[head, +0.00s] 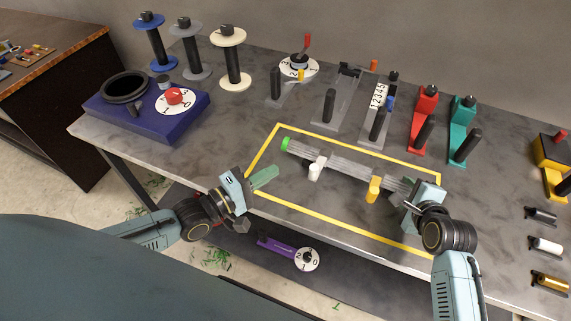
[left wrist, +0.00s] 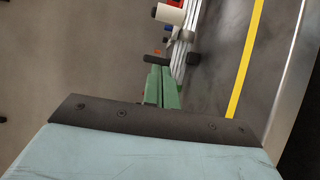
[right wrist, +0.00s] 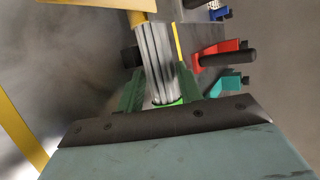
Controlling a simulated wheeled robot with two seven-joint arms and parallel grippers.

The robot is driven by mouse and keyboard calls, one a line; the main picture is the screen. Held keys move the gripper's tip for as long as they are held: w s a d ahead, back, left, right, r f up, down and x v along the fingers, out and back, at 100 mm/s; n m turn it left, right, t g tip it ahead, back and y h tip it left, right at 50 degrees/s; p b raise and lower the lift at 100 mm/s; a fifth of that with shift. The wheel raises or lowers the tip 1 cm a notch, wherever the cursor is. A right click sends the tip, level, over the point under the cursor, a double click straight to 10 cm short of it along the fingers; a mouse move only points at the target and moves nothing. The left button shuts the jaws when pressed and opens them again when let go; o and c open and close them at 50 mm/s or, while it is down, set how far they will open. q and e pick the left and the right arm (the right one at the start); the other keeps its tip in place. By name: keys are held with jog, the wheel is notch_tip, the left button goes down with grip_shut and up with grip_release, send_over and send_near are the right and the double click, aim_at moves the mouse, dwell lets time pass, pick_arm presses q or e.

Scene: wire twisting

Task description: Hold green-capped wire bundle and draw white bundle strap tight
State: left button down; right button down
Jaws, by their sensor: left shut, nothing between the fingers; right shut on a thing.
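The wire bundle (head: 345,171) is a long grey bundle lying diagonally inside the yellow outline, with a green cap (head: 286,144) at its far left end. A white strap (head: 316,168) and a yellow strap (head: 374,188) sit around it. My right gripper (head: 407,193) is shut on the bundle's right end; the right wrist view shows a green ring (right wrist: 168,103) between its fingers. My left gripper (head: 272,173) is shut and empty, left of the bundle and apart from it. The left wrist view shows its closed fingers (left wrist: 160,85) and the white strap (left wrist: 171,15) beyond.
The yellow outline (head: 262,150) marks the work area on the grey table (head: 215,125). Clamp-like tools stand behind it, including a red one (head: 424,115) and a teal one (head: 462,125). Spools (head: 231,60) and a purple box (head: 145,112) stand at the left. Small rolls (head: 545,245) line the right edge.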

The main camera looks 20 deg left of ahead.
pick_arm(q)
jog(key=shift+v, duration=1.05)
pick_arm(e)
jog(key=shift+r, duration=0.1)
jog(key=c, duration=0.9)
grip_release()
jog(key=shift+o, duration=0.2)
jog(key=shift+s, duration=0.15)
